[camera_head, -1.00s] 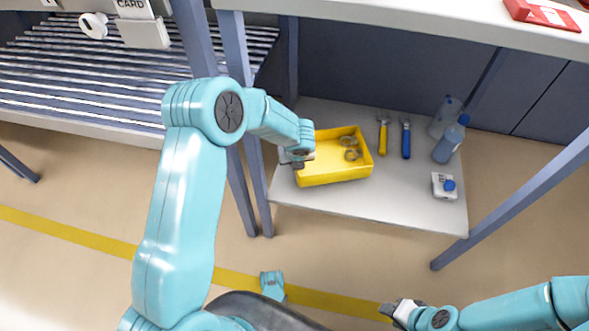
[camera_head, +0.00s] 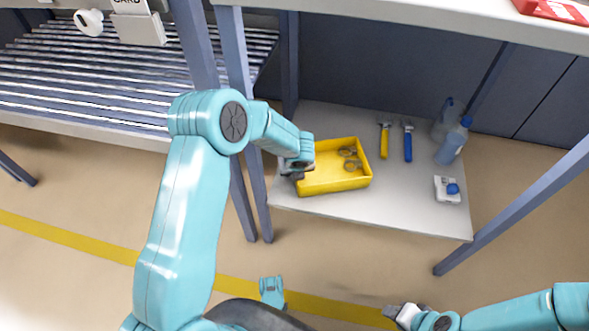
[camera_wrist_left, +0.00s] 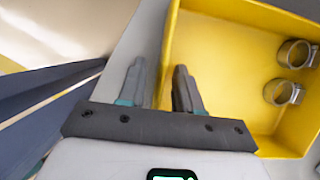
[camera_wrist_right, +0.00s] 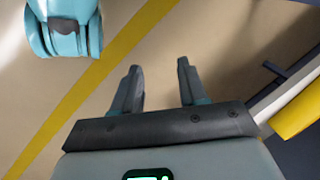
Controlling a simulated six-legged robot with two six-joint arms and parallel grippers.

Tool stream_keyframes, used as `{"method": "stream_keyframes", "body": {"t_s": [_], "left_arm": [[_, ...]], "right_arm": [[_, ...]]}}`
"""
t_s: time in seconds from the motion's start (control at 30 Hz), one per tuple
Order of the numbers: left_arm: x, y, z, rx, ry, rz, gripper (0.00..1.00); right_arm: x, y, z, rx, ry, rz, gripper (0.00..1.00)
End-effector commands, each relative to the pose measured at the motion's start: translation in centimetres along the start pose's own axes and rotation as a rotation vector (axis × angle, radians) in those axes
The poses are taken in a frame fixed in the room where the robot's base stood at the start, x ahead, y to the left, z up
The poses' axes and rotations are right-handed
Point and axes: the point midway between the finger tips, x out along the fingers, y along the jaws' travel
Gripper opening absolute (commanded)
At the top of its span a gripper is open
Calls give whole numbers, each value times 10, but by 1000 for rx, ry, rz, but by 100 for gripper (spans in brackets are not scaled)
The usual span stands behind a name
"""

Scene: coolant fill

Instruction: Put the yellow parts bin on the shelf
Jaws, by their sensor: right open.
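The yellow parts bin (camera_head: 335,184) sits on a low grey board (camera_head: 410,215) under a workbench. Two metal ring clamps (camera_head: 350,158) lie in it. My left gripper (camera_head: 296,172) is at the bin's left wall. In the left wrist view its fingers (camera_wrist_left: 160,88) straddle the rim of the bin (camera_wrist_left: 168,50), one inside and one outside. The fingers stand apart, with a gap beside the wall. My right gripper (camera_head: 392,312) is open and empty, low at the front; its fingers (camera_wrist_right: 160,85) show bare floor between them.
A yellow-handled tool (camera_head: 384,140), a blue-handled tool (camera_head: 407,143), clear bottles (camera_head: 452,142) and a white blue-capped container (camera_head: 447,190) stand or lie right of the bin. Bench legs (camera_head: 252,150) rise close to my left arm. A roller rack (camera_head: 90,75) is at left.

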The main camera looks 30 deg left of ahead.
Motion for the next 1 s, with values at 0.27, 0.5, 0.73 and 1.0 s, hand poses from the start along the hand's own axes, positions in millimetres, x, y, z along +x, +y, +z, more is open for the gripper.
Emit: {"method": "stream_keyframes", "body": {"t_s": [0.27, 0.5, 0.73, 1.0], "left_arm": [[-60, 0, 3, 1, -2, -1, 34], [-107, 0, 2, -1, -1, -1, 34], [-116, 1, -17, -70, 54, -8, 34], [-102, 10, -199, -1223, 615, 145, 34]], "right_arm": [[-28, -9, 13, 12, -53, 2, 43], [-47, -16, 25, 20, -99, 4, 43], [-50, -18, 26, 14, -102, 3, 43], [-49, -18, 26, 14, -102, 3, 43]]}}
